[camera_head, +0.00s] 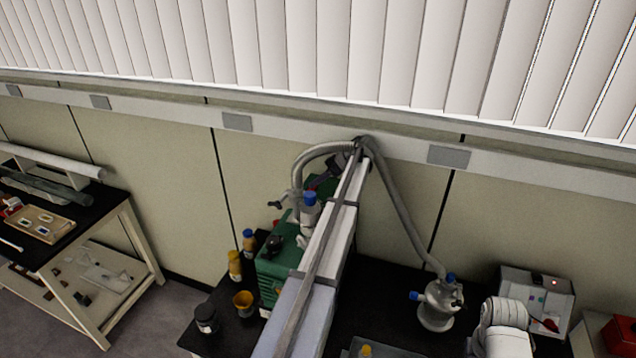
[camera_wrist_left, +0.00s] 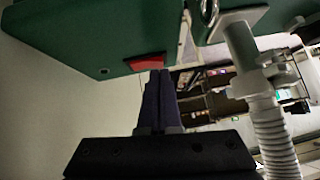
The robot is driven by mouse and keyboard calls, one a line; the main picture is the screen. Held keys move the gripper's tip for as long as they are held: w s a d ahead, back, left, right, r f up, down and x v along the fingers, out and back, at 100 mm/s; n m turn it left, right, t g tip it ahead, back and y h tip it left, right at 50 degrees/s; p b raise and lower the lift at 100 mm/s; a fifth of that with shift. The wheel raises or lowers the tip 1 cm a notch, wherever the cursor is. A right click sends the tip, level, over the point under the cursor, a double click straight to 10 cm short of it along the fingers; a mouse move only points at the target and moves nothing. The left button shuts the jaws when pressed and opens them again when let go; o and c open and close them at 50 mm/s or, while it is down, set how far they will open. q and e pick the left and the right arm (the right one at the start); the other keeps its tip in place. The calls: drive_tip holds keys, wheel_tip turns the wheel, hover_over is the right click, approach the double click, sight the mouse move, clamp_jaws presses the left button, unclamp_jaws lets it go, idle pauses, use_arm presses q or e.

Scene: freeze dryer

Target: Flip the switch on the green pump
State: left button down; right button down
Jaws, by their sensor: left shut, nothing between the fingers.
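The green pump (camera_head: 278,272) stands on the black bench in the head view, partly hidden behind a long pale beam-like part. In the left wrist view its green body (camera_wrist_left: 75,45) fills the top. The red switch (camera_wrist_left: 147,62) sits at the lower edge of that body. My left gripper (camera_wrist_left: 161,74) is shut and empty, its dark fingertips right at the switch. I cannot tell whether they touch it. My right gripper is not in view.
A grey hose (camera_head: 395,205) arches to a glass vessel (camera_head: 438,305). A white corrugated hose (camera_wrist_left: 273,135) runs beside the left gripper. The wall is close behind.

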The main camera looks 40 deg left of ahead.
use_arm(q)
drive_tip(key=shift+f, duration=0.1)
drive_tip(key=shift+s+f+t+b, duration=0.25)
drive_tip(key=shift+f+t+b, duration=0.05)
drive_tip(key=shift+f, duration=0.05)
drive_tip(key=shift+w+r, duration=0.1)
drive_tip(key=shift+r, duration=0.05)
drive_tip(key=shift+w, duration=0.1)
drive_tip(key=shift+w+a+r+p, duration=0.1)
drive_tip(key=shift+w+a+p, duration=0.1)
drive_tip(key=shift+w, duration=0.15)
drive_tip(key=shift+w+a+r+p, duration=0.1)
drive_tip(key=shift+w+p, duration=0.05)
drive_tip(key=shift+w, duration=0.2)
drive_tip(key=shift+d, duration=0.1)
